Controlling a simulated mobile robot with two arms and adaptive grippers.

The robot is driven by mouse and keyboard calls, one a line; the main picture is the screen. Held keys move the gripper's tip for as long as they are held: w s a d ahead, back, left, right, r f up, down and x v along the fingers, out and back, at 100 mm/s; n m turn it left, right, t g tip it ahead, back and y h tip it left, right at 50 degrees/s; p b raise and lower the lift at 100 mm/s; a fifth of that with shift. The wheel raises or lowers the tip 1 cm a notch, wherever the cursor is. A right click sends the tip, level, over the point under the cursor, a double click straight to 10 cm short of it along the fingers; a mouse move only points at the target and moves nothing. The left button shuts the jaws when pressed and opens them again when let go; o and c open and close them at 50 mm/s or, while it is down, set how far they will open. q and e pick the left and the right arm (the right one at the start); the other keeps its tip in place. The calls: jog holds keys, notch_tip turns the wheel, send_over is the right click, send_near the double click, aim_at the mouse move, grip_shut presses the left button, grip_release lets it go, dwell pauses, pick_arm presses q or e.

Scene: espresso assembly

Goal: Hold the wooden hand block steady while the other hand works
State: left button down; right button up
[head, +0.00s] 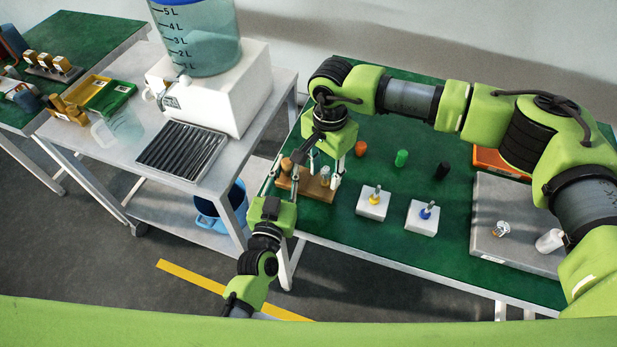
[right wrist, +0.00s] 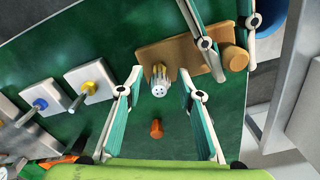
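The wooden hand block (head: 305,187) lies on the green table at its left end; it also shows in the right wrist view (right wrist: 184,57). A wooden knob (right wrist: 235,58) stands at one end. My left gripper (head: 295,168) reaches this end, one finger on each side of the knob, with no clear gap in the right wrist view. A clear and metallic piece with a white perforated top (right wrist: 159,82) stands at the block's other end. My right gripper (right wrist: 160,78) is open around that piece, with a gap on both sides. Finger contact is partly hidden in the head view.
Orange (head: 360,148), green (head: 401,158) and black (head: 442,170) pieces stand behind two white blocks with yellow (head: 373,204) and blue (head: 421,219) tops. A grey tray (head: 500,250) is at the right. A cart (head: 110,155) with a water tank (head: 200,45) stands left.

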jog(key=shift+r, duration=0.1)
jog(key=shift+r, duration=2.45)
notch_tip(320, 180, up, 12)
pick_arm(q)
jog(key=c, duration=1.8)
grip_release()
jog(key=shift+o, duration=0.2)
